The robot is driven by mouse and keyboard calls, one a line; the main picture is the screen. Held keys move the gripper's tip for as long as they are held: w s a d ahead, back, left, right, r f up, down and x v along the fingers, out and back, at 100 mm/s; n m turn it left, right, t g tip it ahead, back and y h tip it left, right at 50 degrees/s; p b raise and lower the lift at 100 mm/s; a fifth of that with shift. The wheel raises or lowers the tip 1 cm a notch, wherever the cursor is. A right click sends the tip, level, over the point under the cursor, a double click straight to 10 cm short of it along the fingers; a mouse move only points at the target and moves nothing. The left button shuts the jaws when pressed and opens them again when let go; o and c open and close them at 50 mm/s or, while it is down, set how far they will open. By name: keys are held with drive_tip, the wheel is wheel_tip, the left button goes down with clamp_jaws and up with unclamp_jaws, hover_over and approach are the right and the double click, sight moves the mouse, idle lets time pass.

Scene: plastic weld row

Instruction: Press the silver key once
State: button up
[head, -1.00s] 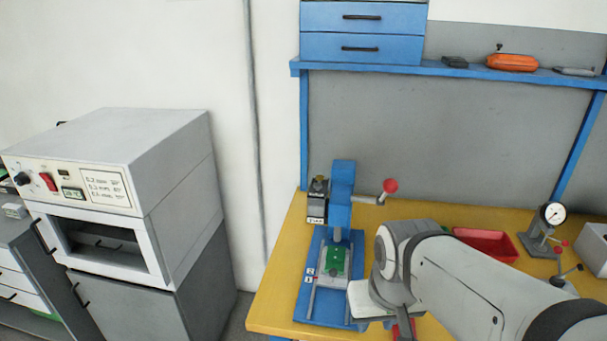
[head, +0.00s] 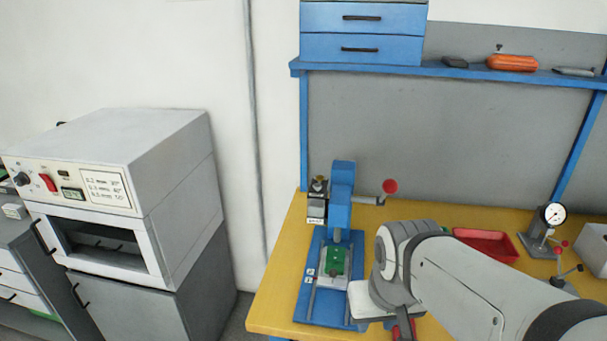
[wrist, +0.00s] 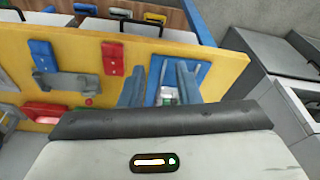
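A small black and silver unit (head: 317,208) with a light label and a yellowish top stands left of the blue press (head: 341,195). Its details are too small to read. A green part (head: 335,262) lies in the fixture below the press ram. In the wrist view, my gripper (wrist: 161,82) shows two blue-grey fingers apart, with nothing seen between them but the scene beyond.
An oven-like box (head: 165,165) with a red switch, black knob and label stands on the left. The yellow bench (head: 280,290) holds a red tray (head: 485,243) and a dial gauge stand (head: 545,230). The press's red-knobbed lever (head: 390,186) sticks out right. A blue shelf (head: 450,70) runs above.

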drive_tip(key=shift+c, duration=0.4)
clamp_jaws()
idle(1.4)
